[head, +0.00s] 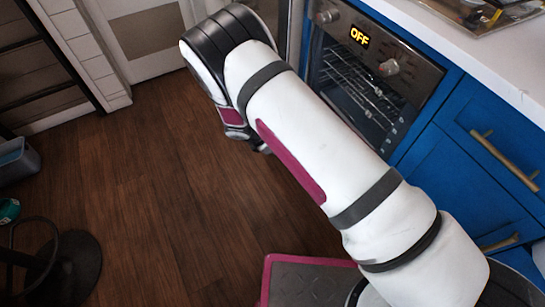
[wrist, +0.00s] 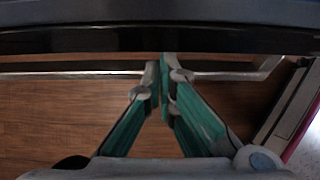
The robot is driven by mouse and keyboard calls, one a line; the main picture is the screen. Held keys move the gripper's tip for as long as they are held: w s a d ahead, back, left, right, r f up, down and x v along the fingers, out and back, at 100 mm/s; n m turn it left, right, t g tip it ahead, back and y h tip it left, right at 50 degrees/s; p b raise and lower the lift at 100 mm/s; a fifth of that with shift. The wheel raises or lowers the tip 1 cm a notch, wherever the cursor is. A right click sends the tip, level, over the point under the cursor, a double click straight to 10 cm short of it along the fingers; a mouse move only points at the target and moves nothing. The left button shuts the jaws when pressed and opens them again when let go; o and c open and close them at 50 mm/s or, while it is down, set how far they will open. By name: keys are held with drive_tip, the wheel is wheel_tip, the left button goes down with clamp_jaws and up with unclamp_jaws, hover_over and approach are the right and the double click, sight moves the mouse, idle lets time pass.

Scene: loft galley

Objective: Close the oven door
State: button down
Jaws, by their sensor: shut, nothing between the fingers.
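The oven (head: 375,75) stands in the blue cabinets at upper right in the head view, with a lit OFF display and two knobs. Its wire racks show below the panel. My arm covers the lower left of the oven, and I cannot tell the door's angle from this view. In the wrist view a dark horizontal panel (wrist: 80,40) crosses the top, with a thin silver bar (wrist: 100,73) below it; these look like the oven door and its handle. My gripper (wrist: 163,66) is shut and empty, its fingertips close to the bar. Contact is unclear.
Blue drawers with brass handles (head: 505,160) are right of the oven, under a white counter (head: 480,50) holding a tray. Wooden floor (head: 150,200) is open at left. A dark round stand (head: 65,270) and a grey bin (head: 18,165) are at the left edge.

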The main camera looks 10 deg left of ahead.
drive_tip(key=w+d+r+g+y, duration=0.1)
drive_tip(key=w+d+r+y, duration=0.1)
drive_tip(key=w+d+r, duration=0.4)
drive_tip(key=w+d+r+g+y+p, duration=0.1)
drive_tip(key=w+d+r, duration=0.6)
drive_tip(key=d+r, duration=0.4)
drive_tip(key=shift+d+r+y, duration=0.3)
drive_tip(key=shift+d+y, duration=0.1)
drive_tip(key=shift+d, duration=0.8)
